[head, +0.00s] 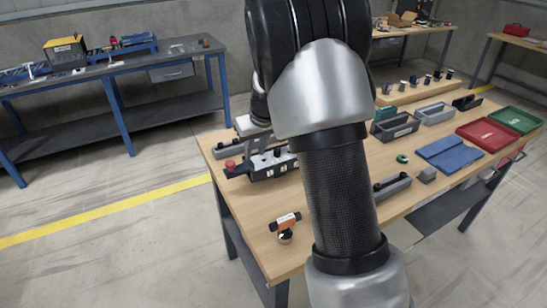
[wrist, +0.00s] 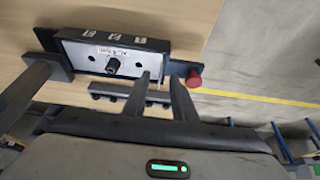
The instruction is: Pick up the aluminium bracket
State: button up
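I cannot identify the aluminium bracket for certain. A small grey block (head: 427,175) lies on the wooden table to the right of my arm in the head view; its shape is too small to tell. The box also shows in the head view (head: 272,165). My arm hides most of the gripper there.
A blue-legged bench (head: 110,65) stands at the back left.

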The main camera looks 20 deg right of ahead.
jog(key=x, duration=0.5)
jog(key=shift+w+a, duration=0.3)
jog(key=shift+w, duration=0.05)
jog(key=shift+r, duration=0.1)
jog(key=shift+c, duration=0.3)
grip_shut()
